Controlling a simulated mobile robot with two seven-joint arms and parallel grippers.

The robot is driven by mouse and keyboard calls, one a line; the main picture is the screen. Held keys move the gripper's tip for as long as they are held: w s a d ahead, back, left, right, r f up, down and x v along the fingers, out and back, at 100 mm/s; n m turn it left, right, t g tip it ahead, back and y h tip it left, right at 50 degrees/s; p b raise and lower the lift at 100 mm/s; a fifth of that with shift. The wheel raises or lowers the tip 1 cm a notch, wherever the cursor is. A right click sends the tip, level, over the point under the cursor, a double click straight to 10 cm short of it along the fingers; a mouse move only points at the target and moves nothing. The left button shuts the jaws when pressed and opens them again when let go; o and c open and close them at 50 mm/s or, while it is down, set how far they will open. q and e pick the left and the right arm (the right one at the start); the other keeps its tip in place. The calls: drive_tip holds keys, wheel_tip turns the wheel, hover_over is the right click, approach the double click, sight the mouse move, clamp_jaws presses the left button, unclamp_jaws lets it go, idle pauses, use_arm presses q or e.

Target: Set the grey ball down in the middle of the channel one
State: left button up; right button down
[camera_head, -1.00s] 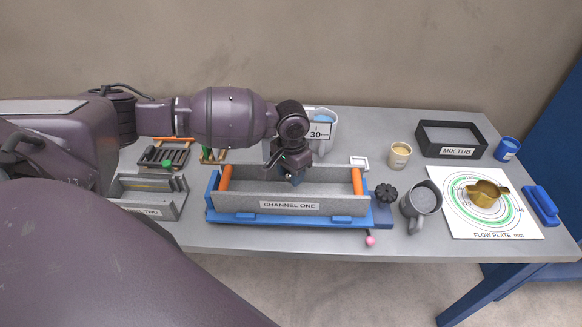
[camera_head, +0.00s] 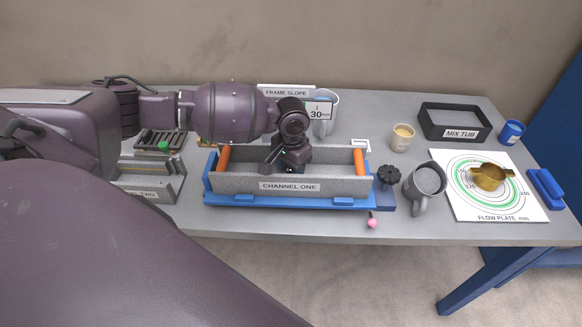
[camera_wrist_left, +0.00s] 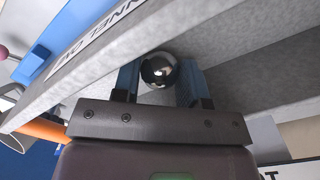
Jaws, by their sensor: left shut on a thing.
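Channel one (camera_head: 235,185) is a grey trough in a blue frame, with a name label on its front wall and an orange bar at each end. My left gripper (camera_head: 288,172) reaches down into it near the middle of its length, and the front wall hides its fingertips in the head view. In the left wrist view the shiny grey ball (camera_wrist_left: 158,70) sits between the two blue fingers of my left gripper (camera_wrist_left: 160,82), which are shut on it. The channel's walls (camera_wrist_left: 120,45) run close beside the fingers. I cannot tell whether the ball touches the floor. My right gripper is not in view.
A second, smaller channel (camera_head: 160,185) stands to the left. A dark knob (camera_head: 389,174), a grey jug (camera_head: 425,183), a beige cup (camera_head: 402,137), the mix tub (camera_head: 455,122) and the flow plate (camera_head: 497,210) with a brass pan (camera_head: 488,178) stand to the right.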

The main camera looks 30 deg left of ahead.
use_arm(q)
drive_tip(key=o, duration=1.1)
drive_tip(key=shift+o, duration=0.2)
wheel_tip(320, 180, up, 11)
drive_tip(key=shift+f, duration=0.15)
